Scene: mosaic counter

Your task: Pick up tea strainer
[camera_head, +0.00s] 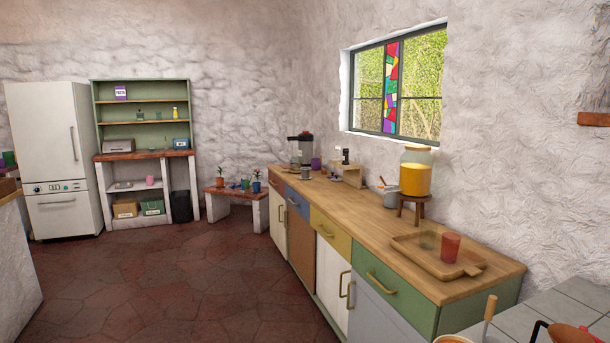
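I cannot make out a tea strainer for certain in the head view. A small grey metallic item (306,173) stands on the far part of the wooden counter (345,207), in front of the blender (301,148). It is too small to identify. A grey pot (390,197) with a utensil sticking out stands farther forward, beside the dispenser. Neither of my grippers is in view.
A glass dispenser of orange liquid (415,178) stands on a wooden stand near the wall. A wooden tray (420,262) holds a red cup (450,247) and a greenish glass. A tiled surface (570,302) is at bottom right. The red floor (180,285) is open left of the counter.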

